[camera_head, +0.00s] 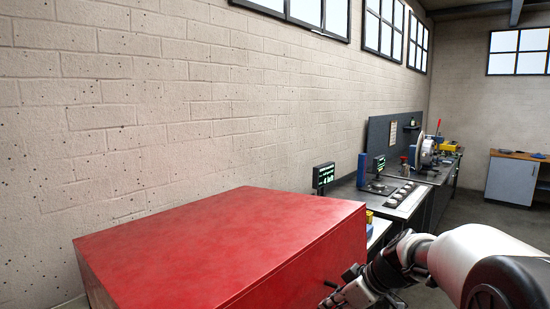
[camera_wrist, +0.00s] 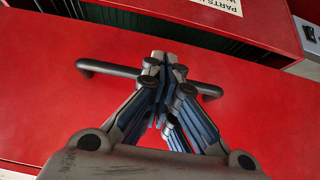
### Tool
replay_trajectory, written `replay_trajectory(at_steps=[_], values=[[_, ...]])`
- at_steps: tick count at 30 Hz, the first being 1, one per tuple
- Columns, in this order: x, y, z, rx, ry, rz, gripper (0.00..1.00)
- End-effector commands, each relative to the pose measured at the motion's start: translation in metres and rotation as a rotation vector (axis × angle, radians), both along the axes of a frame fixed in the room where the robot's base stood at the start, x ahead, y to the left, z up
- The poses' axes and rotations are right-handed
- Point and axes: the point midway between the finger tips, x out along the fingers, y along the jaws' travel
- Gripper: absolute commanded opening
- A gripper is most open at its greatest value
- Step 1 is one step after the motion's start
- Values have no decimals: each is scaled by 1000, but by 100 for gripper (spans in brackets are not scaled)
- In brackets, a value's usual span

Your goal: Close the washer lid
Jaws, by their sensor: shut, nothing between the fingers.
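The red washer (camera_head: 215,250) fills the lower left of the head view, its broad red top face toward me. In the wrist view a red panel of the lid (camera_wrist: 50,100) carries a dark bar handle (camera_wrist: 95,67). My gripper (camera_wrist: 163,62) is shut with nothing between its fingers. Its fingertips overlap the middle of the handle in the picture; I cannot tell whether they touch it. A dark ribbed gap shows between this panel and another red panel bearing a white label (camera_wrist: 222,5). In the head view my gripper is at the washer's right side, partly cut off.
A workbench (camera_head: 412,203) with a small display (camera_head: 324,176) and a wheel-like machine (camera_head: 426,152) runs along the brick wall behind the washer. A white cabinet (camera_head: 510,182) stands at the far right. Open floor lies between them.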

Motion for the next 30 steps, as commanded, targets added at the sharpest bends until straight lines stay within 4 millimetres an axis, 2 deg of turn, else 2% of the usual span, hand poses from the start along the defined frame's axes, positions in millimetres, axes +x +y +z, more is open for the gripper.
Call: replay_trajectory(at_steps=[1,3,6,10,17,30], values=[[1,1,-19,0,5,1,0],[3,2,-35,0,4,1,0],[5,3,-55,0,2,1,0],[7,5,-71,0,0,1,0],[8,6,-83,-1,-1,2,0],[7,7,-86,-1,6,3,0]])
